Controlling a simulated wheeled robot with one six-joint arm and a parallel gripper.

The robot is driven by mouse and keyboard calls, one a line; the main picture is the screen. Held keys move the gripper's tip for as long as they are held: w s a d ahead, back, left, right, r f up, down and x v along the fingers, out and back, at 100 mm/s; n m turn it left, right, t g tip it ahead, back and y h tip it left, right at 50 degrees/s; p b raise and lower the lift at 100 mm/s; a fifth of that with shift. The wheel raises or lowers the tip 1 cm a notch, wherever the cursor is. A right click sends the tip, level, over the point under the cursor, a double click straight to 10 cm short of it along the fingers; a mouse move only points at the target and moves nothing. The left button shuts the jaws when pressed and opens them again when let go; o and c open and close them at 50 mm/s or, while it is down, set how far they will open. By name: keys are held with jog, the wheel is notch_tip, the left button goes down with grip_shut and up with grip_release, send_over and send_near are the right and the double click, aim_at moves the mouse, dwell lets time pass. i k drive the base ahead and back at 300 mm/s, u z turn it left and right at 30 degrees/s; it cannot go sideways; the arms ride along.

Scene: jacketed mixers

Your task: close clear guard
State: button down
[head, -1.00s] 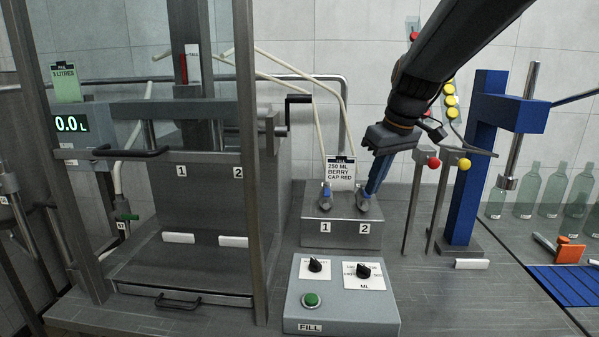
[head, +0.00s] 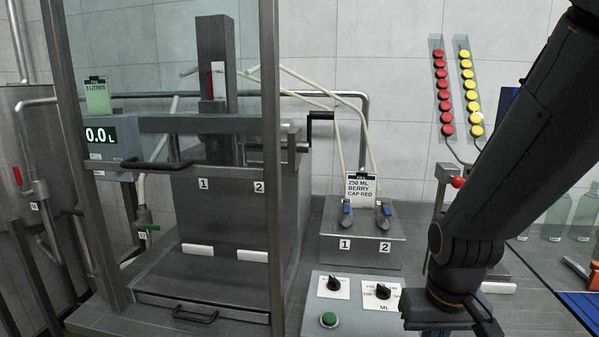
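The clear guard stands in front of the filling station on the left, between two tall grey posts. Its pane is hard to make out. A cross bar with a dark guard handle (head: 155,165) runs at mid height, with the space below it open down to the sill, so the guard looks raised. My gripper (head: 445,319) is at the bottom, right of centre, to the right of the fill panel and well away from the guard handle. Only its upper body shows. Its fingertips are cut off by the frame edge, so I cannot see whether they are open.
A drawer handle (head: 195,317) sits low under the station. The fill panel (head: 340,295) with knobs and a green button stands between guard and gripper. Behind it is a two-nozzle block (head: 360,240). A black crank (head: 318,118) sticks out right of the station. Caps and bottles are at the right.

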aim_at(188, 167)
jog(key=u, duration=1.45)
jog(key=k, duration=1)
jog(key=u, duration=0.85)
jog(key=i, duration=1.4)
jog(key=z, duration=0.7)
